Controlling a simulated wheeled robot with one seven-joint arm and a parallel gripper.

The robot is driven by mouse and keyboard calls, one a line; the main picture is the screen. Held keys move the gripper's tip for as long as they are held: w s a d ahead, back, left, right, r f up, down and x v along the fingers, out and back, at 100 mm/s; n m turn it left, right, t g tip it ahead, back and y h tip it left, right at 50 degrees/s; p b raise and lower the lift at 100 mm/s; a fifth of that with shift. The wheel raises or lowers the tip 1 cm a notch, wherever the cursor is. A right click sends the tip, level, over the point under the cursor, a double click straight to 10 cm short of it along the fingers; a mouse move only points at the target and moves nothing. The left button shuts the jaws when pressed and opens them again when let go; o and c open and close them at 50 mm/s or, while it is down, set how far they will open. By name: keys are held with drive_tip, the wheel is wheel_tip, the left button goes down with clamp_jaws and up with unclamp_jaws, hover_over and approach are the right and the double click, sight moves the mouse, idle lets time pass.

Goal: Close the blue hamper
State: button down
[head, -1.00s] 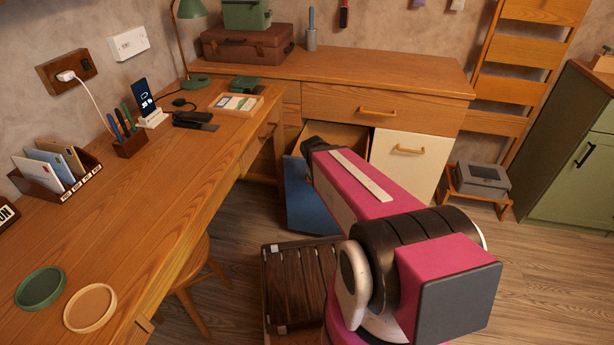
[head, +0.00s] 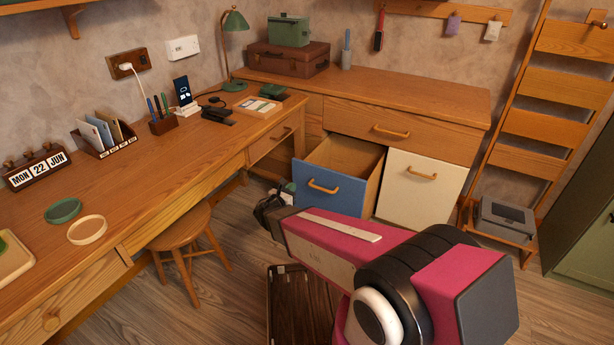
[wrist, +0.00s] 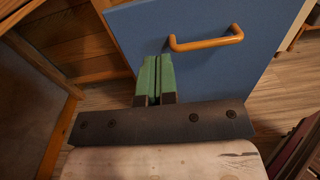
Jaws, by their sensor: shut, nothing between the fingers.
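The blue hamper (head: 330,197) is a drawer-like front with an orange-brown bar handle in the low cabinet. It stands pulled out, and its empty-looking wooden inside shows from above. In the wrist view the blue front (wrist: 215,75) fills the upper middle, with its handle (wrist: 206,43) above and to the right of the fingertips. My gripper (wrist: 155,62) has green fingers closed together, with nothing between them, pointing at the blue front. Whether the fingertips touch it I cannot tell. In the head view my gripper (head: 270,212) is just left of and below the blue front, partly hidden by my arm.
A white front (head: 420,185) beside the hamper is shut. A round stool (head: 180,228) stands at left under the desk (head: 140,170). A dark slatted item (head: 300,305) lies on the floor below my arm. Open floor shows at right.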

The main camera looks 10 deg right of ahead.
approach(309, 167)
drive_tip(key=x, duration=0.7)
drive_tip(key=shift+w+d+f, duration=0.1)
drive_tip(key=shift+w+d, duration=0.05)
drive_tip(key=shift+d, duration=0.15)
drive_tip(key=shift+w, duration=0.1)
drive_tip(key=x, duration=2.7)
drive_tip(key=shift+w, duration=0.45)
